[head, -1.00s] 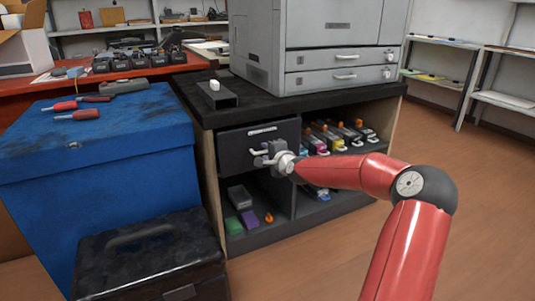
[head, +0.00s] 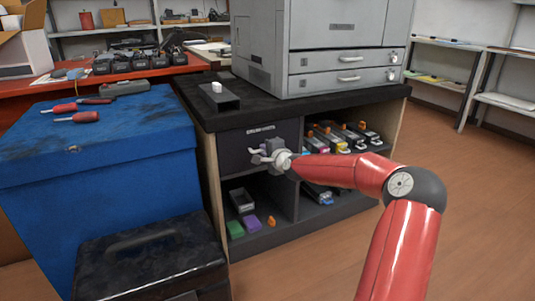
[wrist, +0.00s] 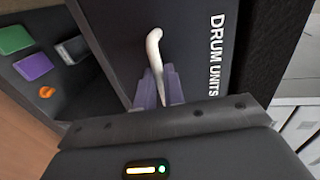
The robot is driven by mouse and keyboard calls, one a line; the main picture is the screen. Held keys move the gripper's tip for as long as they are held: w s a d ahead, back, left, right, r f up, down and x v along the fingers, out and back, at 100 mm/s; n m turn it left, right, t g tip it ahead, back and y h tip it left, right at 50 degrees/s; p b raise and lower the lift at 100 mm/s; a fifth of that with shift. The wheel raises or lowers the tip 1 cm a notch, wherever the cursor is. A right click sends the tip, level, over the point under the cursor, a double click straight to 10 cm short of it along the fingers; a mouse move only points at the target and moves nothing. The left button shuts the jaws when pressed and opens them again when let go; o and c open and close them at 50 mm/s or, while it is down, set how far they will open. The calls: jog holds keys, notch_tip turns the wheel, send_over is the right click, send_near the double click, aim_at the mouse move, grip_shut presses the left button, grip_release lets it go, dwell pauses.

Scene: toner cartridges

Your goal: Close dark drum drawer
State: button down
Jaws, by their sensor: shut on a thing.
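The dark drum drawer (head: 234,142) is in the upper left bay of the dark cabinet under the printer. Its front looks about flush with the cabinet, though a small gap cannot be ruled out. In the wrist view its dark face (wrist: 115,35) carries the white words "DRUM UNITS". A pale curved handle (wrist: 154,48) sticks out from it. My gripper (head: 262,154) is at the drawer front. In the wrist view its purple-grey fingers (wrist: 159,92) are shut on the handle, hiding its lower part.
Toner cartridges (head: 345,138) fill the bay to the right. A blue chest (head: 100,180) and a black case (head: 150,265) stand close on the left. Floor to the right is clear.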

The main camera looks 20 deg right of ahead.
jog(key=shift+w+r, duration=0.1)
jog(key=c, duration=1.5)
grip_release()
jog(key=v, duration=0.7)
jog(key=shift+s, duration=0.35)
